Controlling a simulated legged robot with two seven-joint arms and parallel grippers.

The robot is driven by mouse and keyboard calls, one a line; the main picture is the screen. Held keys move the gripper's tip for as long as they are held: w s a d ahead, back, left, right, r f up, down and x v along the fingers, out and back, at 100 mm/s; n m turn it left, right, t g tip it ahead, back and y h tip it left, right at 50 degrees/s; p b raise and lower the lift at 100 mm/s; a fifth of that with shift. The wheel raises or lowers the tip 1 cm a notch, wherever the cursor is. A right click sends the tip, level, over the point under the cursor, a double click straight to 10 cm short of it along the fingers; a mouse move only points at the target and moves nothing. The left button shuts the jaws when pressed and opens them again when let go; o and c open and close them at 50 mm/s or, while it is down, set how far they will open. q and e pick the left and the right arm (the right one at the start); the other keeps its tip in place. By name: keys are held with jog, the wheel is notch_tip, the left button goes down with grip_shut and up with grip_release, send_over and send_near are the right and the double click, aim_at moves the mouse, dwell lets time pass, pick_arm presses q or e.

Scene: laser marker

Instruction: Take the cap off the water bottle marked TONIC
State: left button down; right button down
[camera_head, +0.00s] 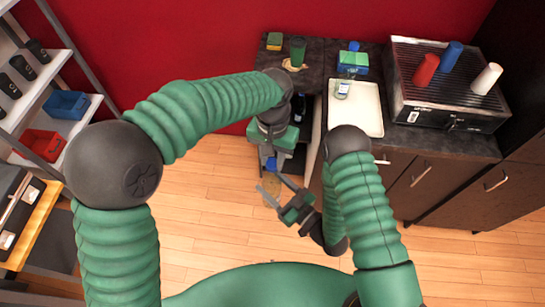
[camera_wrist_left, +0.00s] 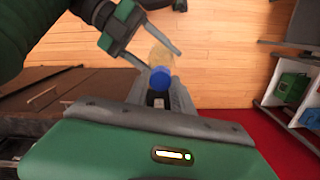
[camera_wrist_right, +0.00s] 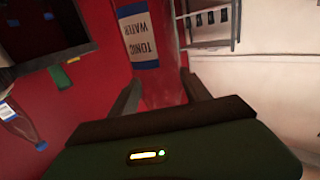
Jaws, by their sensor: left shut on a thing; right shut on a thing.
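The clear, yellowish TONIC bottle (camera_head: 271,190) is in the air in front of the counter. Its label (camera_wrist_right: 140,38) reads TONIC WATER, upside down in the right wrist view. My right gripper (camera_head: 273,184) is shut on the bottle's body, with one finger on each side. My left gripper (camera_wrist_left: 160,92) is above the bottle, its fingers shut on the blue cap (camera_wrist_left: 160,78). The cap (camera_head: 270,163) also shows in the head view, just under my left gripper. The cap is in line with the bottle's top; I cannot tell whether they still touch.
A white tray (camera_head: 367,118) with a small bottle (camera_head: 343,88) lies on the dark counter. A machine (camera_head: 447,103) with red, blue and white cylinders stands to its right. Shelves (camera_head: 40,85) with cups and bins stand at left. The wooden floor below is open.

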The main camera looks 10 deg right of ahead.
pick_arm(q)
jog(key=shift+d+r, duration=0.1)
jog(key=shift+r, duration=0.05)
jog(key=shift+r, duration=0.95)
